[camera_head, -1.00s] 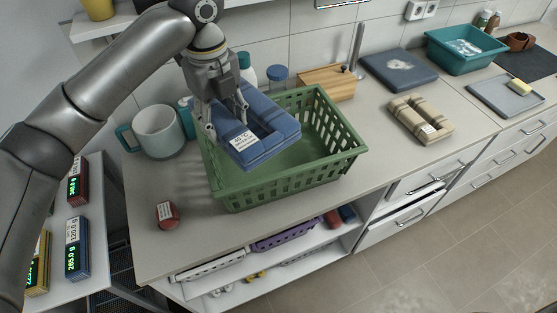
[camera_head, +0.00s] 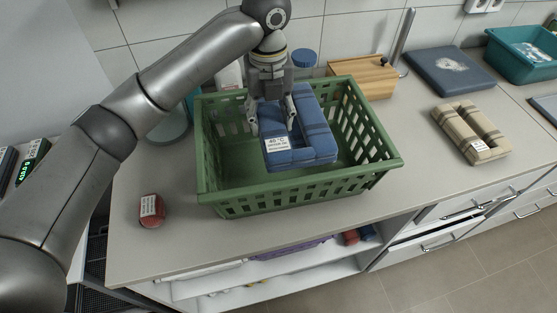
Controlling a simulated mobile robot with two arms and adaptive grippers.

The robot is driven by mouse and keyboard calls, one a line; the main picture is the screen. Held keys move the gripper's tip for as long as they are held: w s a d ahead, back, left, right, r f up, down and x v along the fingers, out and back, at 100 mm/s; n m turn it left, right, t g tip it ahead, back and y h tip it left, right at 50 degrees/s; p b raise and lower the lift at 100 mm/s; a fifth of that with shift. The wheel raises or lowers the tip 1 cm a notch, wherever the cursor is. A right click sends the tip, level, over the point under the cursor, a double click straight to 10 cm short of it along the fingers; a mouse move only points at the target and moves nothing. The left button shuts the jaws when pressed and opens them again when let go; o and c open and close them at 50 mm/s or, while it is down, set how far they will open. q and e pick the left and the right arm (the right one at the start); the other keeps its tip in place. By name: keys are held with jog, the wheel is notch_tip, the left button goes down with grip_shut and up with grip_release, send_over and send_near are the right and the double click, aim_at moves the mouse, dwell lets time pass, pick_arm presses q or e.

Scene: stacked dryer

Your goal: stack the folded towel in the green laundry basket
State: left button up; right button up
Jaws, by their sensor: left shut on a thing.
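The green laundry basket (camera_head: 305,203) stands on the grey counter and its bare floor shows around the towel. The folded blue towel (camera_head: 318,125), with a white label on its near left side, is inside the outline of the basket opening. I cannot tell whether its underside touches the basket floor. My left gripper (camera_head: 270,128) points down into the basket and is shut on the left part of the towel. My right gripper is not in view.
A folded beige towel (camera_head: 470,133) and a dark blue flat slab (camera_head: 449,72) lie to the right. A wooden box (camera_head: 362,78) and a blue-lidded jar (camera_head: 304,59) stand behind the basket. A small red labelled item (camera_head: 152,211) lies at the counter's front left.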

pick_arm(q)
notch_tip(320, 180, down, 10)
jog(key=shift+s+a+r+p, duration=0.1)
jog(key=shift+a+r+p, duration=0.1)
jog(key=shift+p, duration=0.8)
jog(key=shift+f, duration=0.95)
notch_tip(320, 180, down, 2)
jog(key=shift+f+p, duration=0.2)
jog(key=shift+p, duration=0.3)
jog(key=shift+f, duration=0.2)
jog(key=o, duration=1.1)
jog(key=shift+f, duration=0.1)
jog(key=shift+o, duration=0.6)
